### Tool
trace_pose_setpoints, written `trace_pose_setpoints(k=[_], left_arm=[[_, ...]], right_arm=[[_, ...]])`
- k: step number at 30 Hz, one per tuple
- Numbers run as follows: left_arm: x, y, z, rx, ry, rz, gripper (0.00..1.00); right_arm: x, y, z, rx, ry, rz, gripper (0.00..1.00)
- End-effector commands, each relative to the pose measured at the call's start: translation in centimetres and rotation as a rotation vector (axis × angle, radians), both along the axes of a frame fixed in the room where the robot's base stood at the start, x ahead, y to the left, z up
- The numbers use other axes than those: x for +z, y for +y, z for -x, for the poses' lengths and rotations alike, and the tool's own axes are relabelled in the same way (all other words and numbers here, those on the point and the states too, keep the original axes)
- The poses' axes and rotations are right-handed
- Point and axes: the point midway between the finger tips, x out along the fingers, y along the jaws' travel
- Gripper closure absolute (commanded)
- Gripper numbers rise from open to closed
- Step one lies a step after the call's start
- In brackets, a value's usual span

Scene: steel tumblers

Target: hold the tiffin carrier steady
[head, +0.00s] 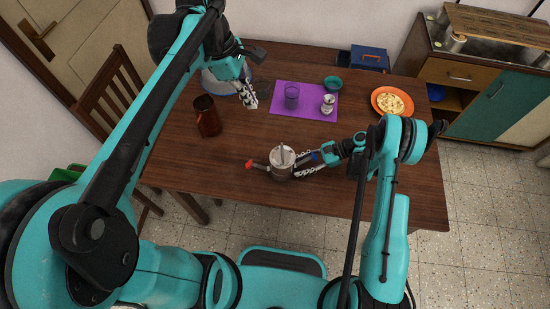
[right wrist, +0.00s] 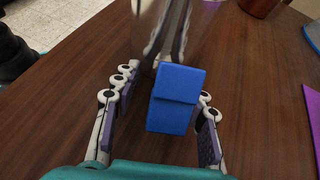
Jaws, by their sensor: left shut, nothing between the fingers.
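The tiffin carrier (head: 281,170) appears to be the steel vessel standing upright near the table's front edge, with a red-tipped grip on its left and a blue grip (head: 315,157) on its right. My right gripper (head: 308,166) is at its right side. In the right wrist view, the open fingers (right wrist: 162,125) flank the blue grip (right wrist: 176,98); a gap shows on its left, and the right finger is close to it. The steel body (right wrist: 150,30) is blurred behind. My left gripper (head: 250,101) is shut and empty above the table, behind the carrier.
A brown jug (head: 208,117) stands left of the carrier. A purple mat (head: 310,113) bears a clear tumbler (head: 291,97) and a small steel pot (head: 328,105). A teal bowl (head: 333,83), an orange plate (head: 405,99) and a blue box (head: 370,56) are behind. The front-left tabletop is clear.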

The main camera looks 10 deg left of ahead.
Motion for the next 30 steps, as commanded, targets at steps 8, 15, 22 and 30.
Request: trace_pose_setpoints(k=[8,15,22,30], left_arm=[[0.0,0.0,0.0,0.0,0.0,0.0,1.0],[0.0,0.0,0.0,0.0,0.0,0.0,1.0],[0.0,0.0,0.0,0.0,0.0,0.0,1.0],[0.0,0.0,0.0,0.0,0.0,0.0,1.0]], right_arm=[[0.9,-1.7,-0.6,-0.003,-0.001,0.002,0.58],[2.8,-5.0,-1.6,-0.002,0.0,0.0,0.58],[3.6,-6.3,-2.0,0.001,0.0,0.0,0.58],[3.6,-6.3,-2.0,0.0,0.0,0.0,0.58]])
